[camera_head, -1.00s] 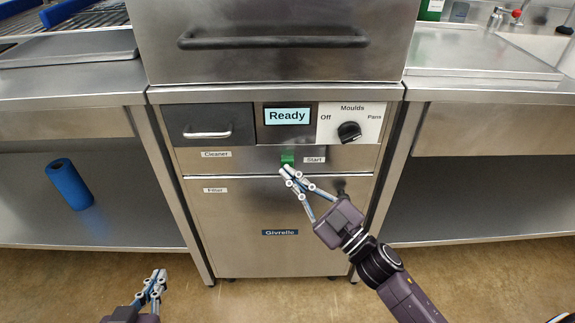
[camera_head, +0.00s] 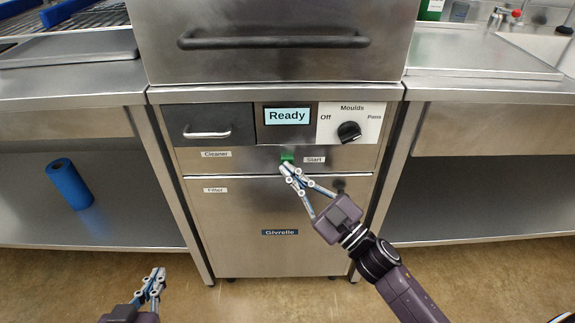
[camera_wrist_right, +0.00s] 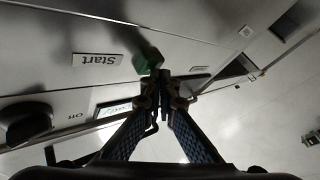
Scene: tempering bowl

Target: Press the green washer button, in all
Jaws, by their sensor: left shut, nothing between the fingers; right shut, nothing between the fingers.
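The green button (camera_head: 287,158) is on the washer's front panel, left of the "Start" label (camera_head: 314,160). It also shows in the right wrist view (camera_wrist_right: 146,60), just beyond my fingertips. My right gripper (camera_head: 285,168) is shut and empty, its tips at the lower edge of the button. I cannot tell whether they touch it. The washer's display (camera_head: 287,116) reads "Ready". My left gripper (camera_head: 157,275) is shut and empty, low at the left, well away from the washer panel.
A dial (camera_head: 349,132) marked Off, Moulds and Pans is above the button to the right. A drawer handle (camera_head: 208,133) is at the left and a long door handle (camera_head: 273,41) above. Steel benches flank the washer; a blue roll (camera_head: 69,183) stands on the left shelf.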

